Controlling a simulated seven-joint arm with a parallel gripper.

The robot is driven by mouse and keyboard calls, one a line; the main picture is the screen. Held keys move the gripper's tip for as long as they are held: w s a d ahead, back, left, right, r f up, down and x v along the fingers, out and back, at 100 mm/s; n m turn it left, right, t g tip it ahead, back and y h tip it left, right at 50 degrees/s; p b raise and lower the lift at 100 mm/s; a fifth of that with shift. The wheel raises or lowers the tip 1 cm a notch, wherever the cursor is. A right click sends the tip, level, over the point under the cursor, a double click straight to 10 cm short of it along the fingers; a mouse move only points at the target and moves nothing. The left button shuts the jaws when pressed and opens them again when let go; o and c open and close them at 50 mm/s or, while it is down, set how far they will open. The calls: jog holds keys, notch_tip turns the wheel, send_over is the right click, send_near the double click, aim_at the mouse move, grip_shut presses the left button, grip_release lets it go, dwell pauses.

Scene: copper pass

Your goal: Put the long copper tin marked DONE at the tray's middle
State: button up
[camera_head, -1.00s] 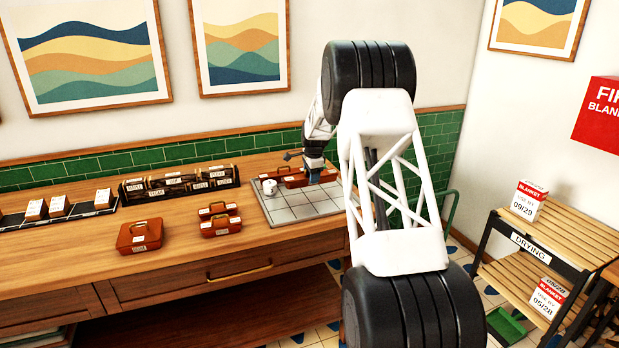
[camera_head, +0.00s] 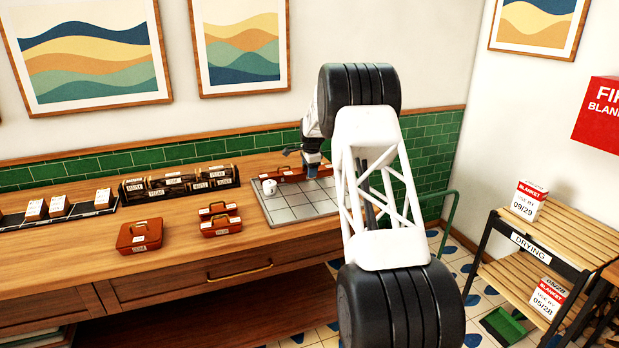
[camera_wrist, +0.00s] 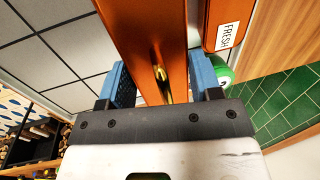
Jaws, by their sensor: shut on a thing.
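My gripper (camera_wrist: 160,82) is shut on a long copper-orange tin (camera_wrist: 150,30) with a brass fitting, which runs between its blue fingers in the wrist view. No label on the held tin is readable. A second copper tin, labelled FRESH (camera_wrist: 222,14), lies beside it on the right. In the head view my gripper (camera_head: 311,168) is at the back of the grey tiled tray (camera_head: 308,212), with copper tin (camera_head: 291,175) showing beside it; I cannot separate the two tins there. The tray's middle is bare.
The green tiled wall (camera_head: 130,158) is close behind.

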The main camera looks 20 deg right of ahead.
jog(key=shift+f, duration=1.7)
jog(key=shift+f, duration=0.1)
jog(key=o, duration=1.3)
jog(key=shift+c, duration=0.2)
jog(key=r, duration=0.4)
jog(key=s+r, duration=0.1)
jog(key=r, duration=0.3)
jog(key=s+r, duration=0.1)
jog(key=r, duration=0.3)
jog(key=shift+s, duration=0.15)
